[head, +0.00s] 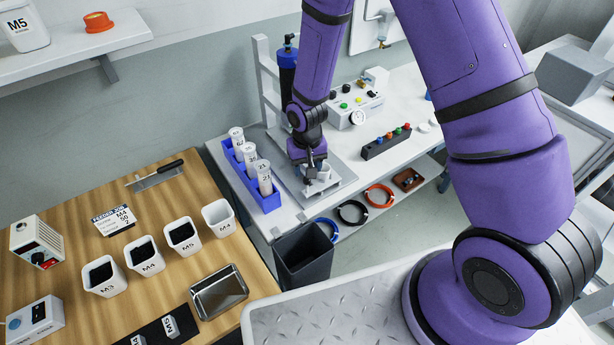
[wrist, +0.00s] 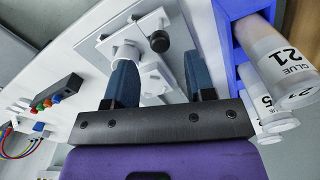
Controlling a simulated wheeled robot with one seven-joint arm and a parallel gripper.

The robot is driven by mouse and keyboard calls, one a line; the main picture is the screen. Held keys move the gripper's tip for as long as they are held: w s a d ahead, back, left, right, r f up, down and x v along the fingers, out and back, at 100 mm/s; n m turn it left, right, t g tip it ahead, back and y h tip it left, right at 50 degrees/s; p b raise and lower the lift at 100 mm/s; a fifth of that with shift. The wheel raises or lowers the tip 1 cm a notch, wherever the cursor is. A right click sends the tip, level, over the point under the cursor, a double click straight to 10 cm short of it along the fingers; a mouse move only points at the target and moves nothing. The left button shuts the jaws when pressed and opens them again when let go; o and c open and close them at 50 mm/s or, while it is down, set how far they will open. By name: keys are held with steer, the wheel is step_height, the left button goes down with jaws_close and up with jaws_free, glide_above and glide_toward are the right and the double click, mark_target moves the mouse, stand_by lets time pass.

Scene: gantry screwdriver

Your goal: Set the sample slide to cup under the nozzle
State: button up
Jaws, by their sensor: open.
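My gripper (head: 312,170) is at the gantry station on the back bench, pointing down over its pale base plate (head: 340,190). In the wrist view my gripper (wrist: 162,78) has its two dark blue fingers wide apart. Between and beyond them is a white slide-like carriage (wrist: 150,65) with a black round knob (wrist: 159,41); I cannot tell if the fingers touch it. A small white cup-like part (head: 324,172) shows beside the fingertips in the head view. My arm hides part of the station, and I cannot make out the nozzle.
A blue rack (head: 262,199) of labelled glue cartridges stands close left of the station. A button strip (head: 386,142) and a control box (head: 355,109) lie to the right. A dark bin (head: 304,255) stands below the bench front.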

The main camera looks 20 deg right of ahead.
steer(key=shift+f, duration=2.25)
